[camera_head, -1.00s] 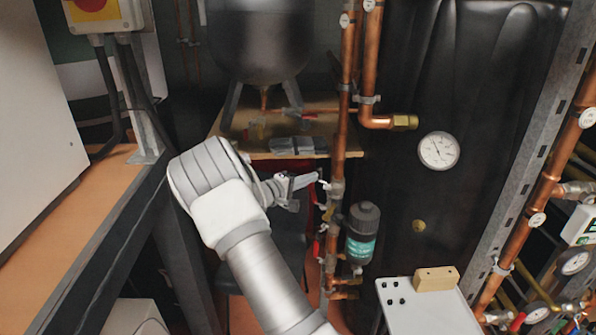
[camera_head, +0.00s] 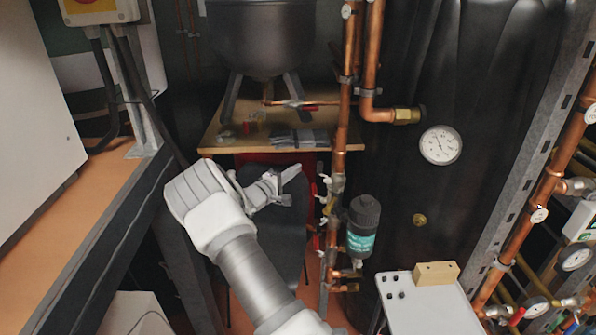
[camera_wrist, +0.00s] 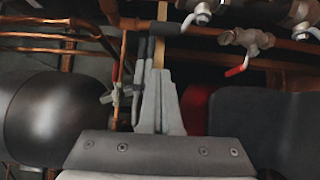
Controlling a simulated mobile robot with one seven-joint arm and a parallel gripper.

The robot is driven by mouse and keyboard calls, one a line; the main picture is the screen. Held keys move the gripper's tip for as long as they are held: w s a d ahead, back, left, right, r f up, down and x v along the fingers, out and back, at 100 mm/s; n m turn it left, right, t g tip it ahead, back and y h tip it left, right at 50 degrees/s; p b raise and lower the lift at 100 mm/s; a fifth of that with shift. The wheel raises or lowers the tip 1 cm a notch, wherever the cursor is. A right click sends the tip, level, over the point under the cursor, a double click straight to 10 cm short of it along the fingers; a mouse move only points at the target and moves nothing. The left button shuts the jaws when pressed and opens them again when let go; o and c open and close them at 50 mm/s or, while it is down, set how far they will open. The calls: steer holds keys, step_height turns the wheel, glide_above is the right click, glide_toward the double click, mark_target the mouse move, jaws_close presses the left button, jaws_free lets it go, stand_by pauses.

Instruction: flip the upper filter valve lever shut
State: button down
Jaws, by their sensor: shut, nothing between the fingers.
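The filter (camera_head: 363,225), a dark canister with a green label, is fixed beside the vertical copper pipe in the head view. Small valves with red-tipped levers sit on the pipe to its left, the upper lever (camera_head: 314,189) above the lower lever (camera_head: 317,243). My gripper (camera_head: 297,172) is left of the upper lever, apart from it, shut and empty. In the wrist view my gripper (camera_wrist: 160,75) points up at the pipework. A red-tipped lever (camera_wrist: 237,71) hangs from a valve to the right of the fingers; I cannot tell which of the two it is.
A wooden shelf (camera_head: 218,143) under a dark vessel (camera_head: 262,40) lies behind my gripper. A dark chair (camera_head: 291,225) stands below. A black tank with a gauge (camera_head: 440,145) is right of the pipes. A white panel (camera_head: 425,305) is at the lower right.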

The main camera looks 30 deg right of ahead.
steer(key=x, duration=0.8)
steer(key=shift+s+a+p, duration=0.2)
steer(key=shift+s+p, duration=0.1)
steer(key=shift+s, duration=0.35)
steer(key=shift+s+a+p, duration=0.2)
steer(key=shift+s+p, duration=0.1)
steer(key=shift+s, duration=0.4)
steer(key=shift+s+a+p, duration=0.2)
steer(key=shift+s+p, duration=0.1)
steer(key=shift+s, duration=0.35)
steer(key=shift+f+b, duration=0.15)
steer(key=shift+b, duration=0.55)
